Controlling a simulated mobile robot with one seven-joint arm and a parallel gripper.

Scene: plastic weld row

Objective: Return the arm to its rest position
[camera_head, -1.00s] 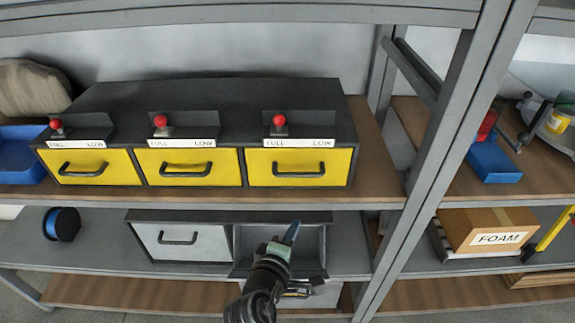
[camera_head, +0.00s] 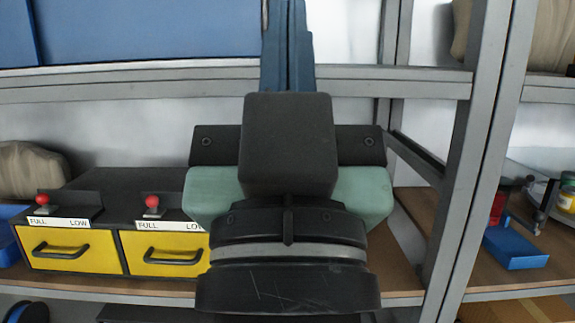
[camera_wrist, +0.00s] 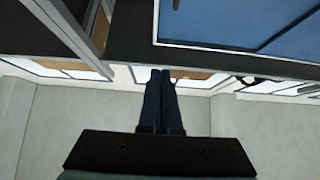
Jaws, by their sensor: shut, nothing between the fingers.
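My gripper (camera_head: 287,35) is raised close in front of the head camera and points upward. Its blue fingers are together with nothing between them. In the wrist view the shut fingers (camera_wrist: 161,100) point away toward a bright wall and a dark shelf edge. My gripper's body hides the right part of the drawer unit and the middle of the shelf in the head view. No object is held.
A shelf carries a dark unit with yellow drawers (camera_head: 70,251) and red-knobbed levers (camera_head: 42,199). A grey upright post (camera_head: 468,170) stands to the right. A blue bin (camera_head: 515,248) sits beyond it. Blue panels (camera_head: 150,30) are above the upper beam (camera_head: 130,85).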

